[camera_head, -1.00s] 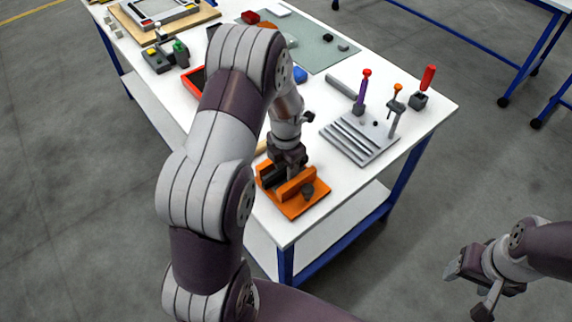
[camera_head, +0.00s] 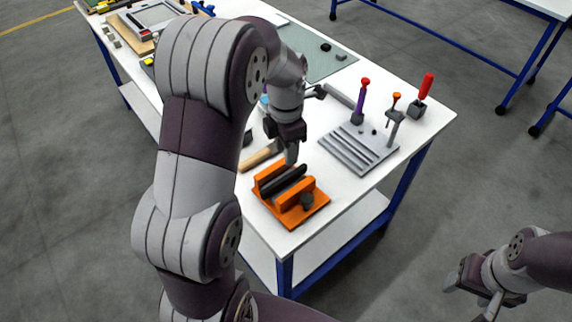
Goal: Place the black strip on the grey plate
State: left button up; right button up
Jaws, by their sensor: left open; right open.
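The black strip (camera_head: 284,180) lies in the slot of the orange fixture (camera_head: 305,211) near the front corner of the table. The grey plate (camera_head: 356,150), with raised ribs, lies to the right of the fixture and farther back. My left gripper (camera_head: 289,160) is above the back end of the fixture, open and empty, with its fingers partly hidden. My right gripper (camera_head: 456,283) is open and empty beyond the table's right side, over the floor.
A purple-handled tool (camera_head: 361,101), an orange-topped clamp (camera_head: 395,111) and a red-handled tool (camera_head: 423,88) stand around the plate. A wooden handle (camera_head: 259,157) lies behind the fixture. My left arm hides much of the table's left side.

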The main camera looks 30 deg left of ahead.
pick_arm(q)
jog(key=s+d+f+m, duration=0.1)
jog(key=s+d+m, duration=0.2)
jog(key=m, duration=1.1)
jog(key=s+d+f+m+t, duration=0.1)
jog(key=s+d+m, duration=0.3)
jog(key=s+m, duration=0.5)
jog(key=m, duration=0.6)
jog(key=shift+s+d+f, duration=0.15)
jog(key=shift+s, duration=0.25)
